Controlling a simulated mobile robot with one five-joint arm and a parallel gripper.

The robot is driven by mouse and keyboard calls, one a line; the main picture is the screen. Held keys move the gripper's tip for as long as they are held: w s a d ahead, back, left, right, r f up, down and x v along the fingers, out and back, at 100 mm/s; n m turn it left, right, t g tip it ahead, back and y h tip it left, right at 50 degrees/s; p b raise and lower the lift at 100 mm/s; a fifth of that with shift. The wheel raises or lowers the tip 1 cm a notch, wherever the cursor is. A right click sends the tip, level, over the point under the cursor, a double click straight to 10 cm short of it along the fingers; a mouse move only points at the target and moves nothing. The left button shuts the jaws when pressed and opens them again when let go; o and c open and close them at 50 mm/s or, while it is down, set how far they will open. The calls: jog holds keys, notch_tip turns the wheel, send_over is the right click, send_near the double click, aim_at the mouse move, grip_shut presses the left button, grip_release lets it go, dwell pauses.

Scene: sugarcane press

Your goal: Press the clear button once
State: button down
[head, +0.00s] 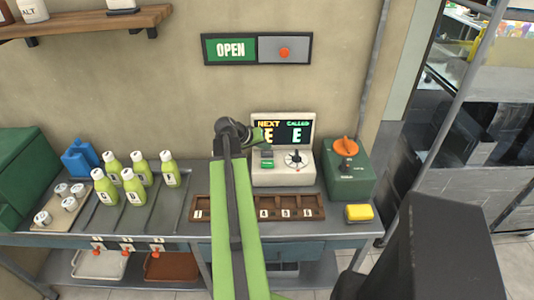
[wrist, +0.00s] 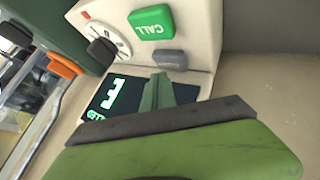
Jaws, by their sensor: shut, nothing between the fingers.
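The caller console (head: 285,178) is a cream box with a dark screen (head: 284,132) reading NEXT E and CALLED E. In the wrist view, which is turned over, a grey button (wrist: 170,60) with no readable label sits beside the green CALL button (wrist: 152,21). My gripper (wrist: 161,78) is shut and empty, its narrow green tip right by the grey button. I cannot tell whether they touch. In the head view my gripper (head: 259,137) is in front of the screen's left side. The green button (head: 267,163) shows below it.
A round dial (head: 297,158) is on the console. A green box with an orange knob (head: 346,147) and a yellow block (head: 359,212) stand to the right. Several green bottles (head: 133,185) stand left. A numbered wooden tray (head: 312,200) lies in front. An OPEN sign (head: 230,49) hangs above.

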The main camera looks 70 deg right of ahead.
aim_at(265, 154)
jog(key=shift+f, duration=0.3)
jog(key=shift+f+b, duration=0.55)
jog(key=shift+b, duration=0.1)
dwell(0.4)
jog(key=shift+r, duration=0.1)
jog(key=shift+r+p, duration=0.85)
jog(key=shift+p, duration=0.1)
notch_tip(265, 154, up, 5)
jog(key=p, duration=0.5)
jog(key=shift+r, duration=0.15)
dwell(0.4)
